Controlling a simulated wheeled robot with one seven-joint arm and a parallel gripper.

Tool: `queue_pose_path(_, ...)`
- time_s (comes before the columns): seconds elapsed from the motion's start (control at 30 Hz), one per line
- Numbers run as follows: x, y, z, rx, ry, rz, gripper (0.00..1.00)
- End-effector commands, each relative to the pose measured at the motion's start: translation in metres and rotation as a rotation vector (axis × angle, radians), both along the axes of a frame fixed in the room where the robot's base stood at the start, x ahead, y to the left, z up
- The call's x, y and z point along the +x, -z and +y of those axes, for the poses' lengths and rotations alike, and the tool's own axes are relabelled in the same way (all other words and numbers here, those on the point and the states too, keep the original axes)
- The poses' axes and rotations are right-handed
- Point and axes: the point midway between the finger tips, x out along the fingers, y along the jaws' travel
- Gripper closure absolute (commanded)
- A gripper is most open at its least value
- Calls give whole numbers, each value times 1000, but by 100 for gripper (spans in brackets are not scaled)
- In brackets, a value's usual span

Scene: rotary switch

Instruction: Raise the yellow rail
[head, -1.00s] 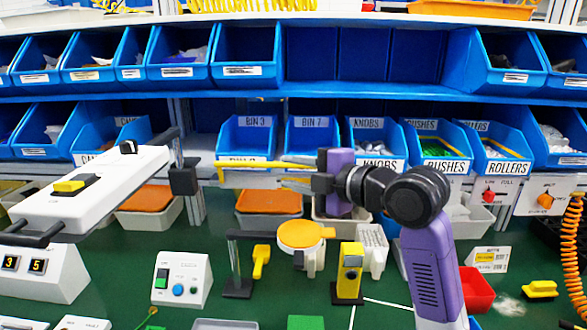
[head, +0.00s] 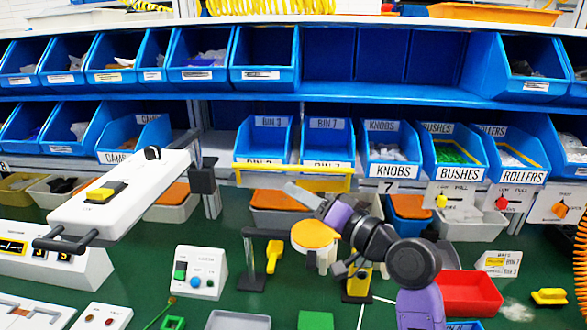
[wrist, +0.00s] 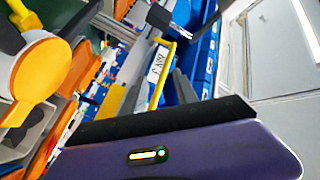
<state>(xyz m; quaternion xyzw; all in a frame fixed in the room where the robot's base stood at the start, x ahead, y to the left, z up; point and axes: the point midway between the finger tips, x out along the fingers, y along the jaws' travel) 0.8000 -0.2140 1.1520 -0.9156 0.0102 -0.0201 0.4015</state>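The yellow rail (head: 296,169) runs across the lower front of the BIN 3 bin (head: 263,140) and the BIN 7 bin (head: 327,140), partly covering their lower labels. In the wrist view the yellow rail (wrist: 164,62) shows as a slanted bar ahead of the fingers, near a BIN 3 label. My gripper (head: 295,191) is just below and in front of the rail in the head view.
The KNOBS bin (head: 388,150) and BUSHES bin (head: 452,155) stand to the right. Below my gripper are an orange round-topped stand (head: 315,236) and a black post (head: 250,260) on the green bench. A white arm-like device (head: 125,195) juts in at left.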

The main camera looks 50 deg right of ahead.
Motion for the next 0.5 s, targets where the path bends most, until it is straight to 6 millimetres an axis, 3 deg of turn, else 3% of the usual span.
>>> queue_pose_path(0.1,-12,-3,-27,268,51,-48,65)
queue_pose_path(0.2,-14,-9,-32,445,50,-87,65)
queue_pose_path(0.33,-14,-12,-33,585,44,-111,65)
queue_pose_path(0.5,-8,-14,-34,642,39,-118,65)
